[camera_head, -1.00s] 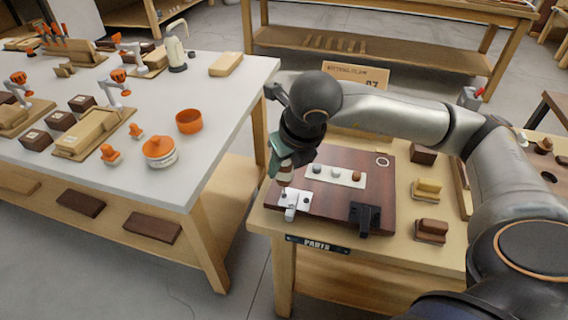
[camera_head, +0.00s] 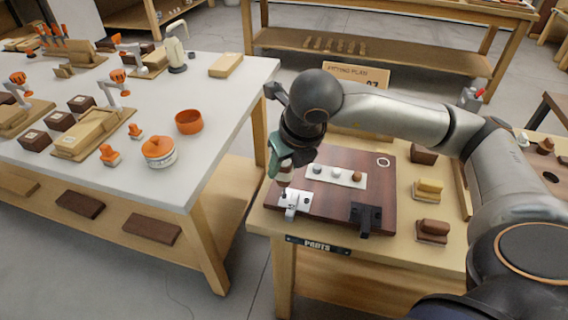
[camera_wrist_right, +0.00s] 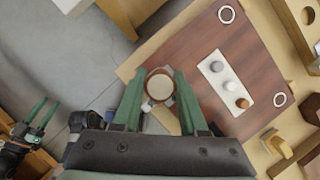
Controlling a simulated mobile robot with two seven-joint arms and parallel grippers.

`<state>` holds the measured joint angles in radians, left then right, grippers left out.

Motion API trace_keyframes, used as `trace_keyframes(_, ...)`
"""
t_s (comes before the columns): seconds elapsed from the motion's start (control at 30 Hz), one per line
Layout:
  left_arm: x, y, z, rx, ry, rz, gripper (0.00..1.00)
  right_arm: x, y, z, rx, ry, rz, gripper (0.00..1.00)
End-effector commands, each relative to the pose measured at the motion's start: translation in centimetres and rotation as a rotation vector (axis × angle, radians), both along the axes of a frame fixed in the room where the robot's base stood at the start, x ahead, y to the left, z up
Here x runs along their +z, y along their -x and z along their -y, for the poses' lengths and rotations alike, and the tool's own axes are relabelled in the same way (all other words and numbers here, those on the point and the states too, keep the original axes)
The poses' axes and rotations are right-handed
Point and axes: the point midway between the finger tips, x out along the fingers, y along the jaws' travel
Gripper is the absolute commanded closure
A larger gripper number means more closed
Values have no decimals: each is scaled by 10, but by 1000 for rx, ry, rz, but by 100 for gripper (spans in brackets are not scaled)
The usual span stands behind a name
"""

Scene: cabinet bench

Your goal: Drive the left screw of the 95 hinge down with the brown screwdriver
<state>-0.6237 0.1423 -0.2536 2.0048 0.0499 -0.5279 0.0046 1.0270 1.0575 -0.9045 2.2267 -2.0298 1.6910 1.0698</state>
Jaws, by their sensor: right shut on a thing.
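My right gripper (camera_head: 281,166) is shut on the brown screwdriver (camera_head: 285,182), held upright over the left end of the board. In the right wrist view the screwdriver (camera_wrist_right: 159,86) shows end-on, with a pale round top and brown rim, between the green fingers. Below it, a silver hinge (camera_head: 295,203) lies at the board's front left; its number cannot be read. The screwdriver's tip is close to the hinge's left side; the screw and the contact are too small to tell. My left gripper (camera_wrist_right: 37,116) shows in the right wrist view, its fingers apart and empty.
The dark red board (camera_head: 332,204) lies on a wooden bench. A black hinge (camera_head: 365,216) stands at its front right. A pale strip (camera_head: 348,180) with three knobs lies behind the hinges. Brown and yellow blocks (camera_head: 429,189) stand to the right. A white-topped table (camera_head: 225,100) is at left.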

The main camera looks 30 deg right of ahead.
Motion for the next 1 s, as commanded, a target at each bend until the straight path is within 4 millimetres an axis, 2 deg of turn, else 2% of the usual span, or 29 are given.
trace_keyframes(0.6,-10,5,0,0,1,-10,50,-8,0,0,0,0,0,100)
trace_keyframes(0.83,-8,4,-1,-2,-3,-11,50,-7,0,0,-3,0,0,100)
trace_keyframes(1.0,0,1,-1,0,-1,3,50,-7,0,-2,-196,-2,-1,100)
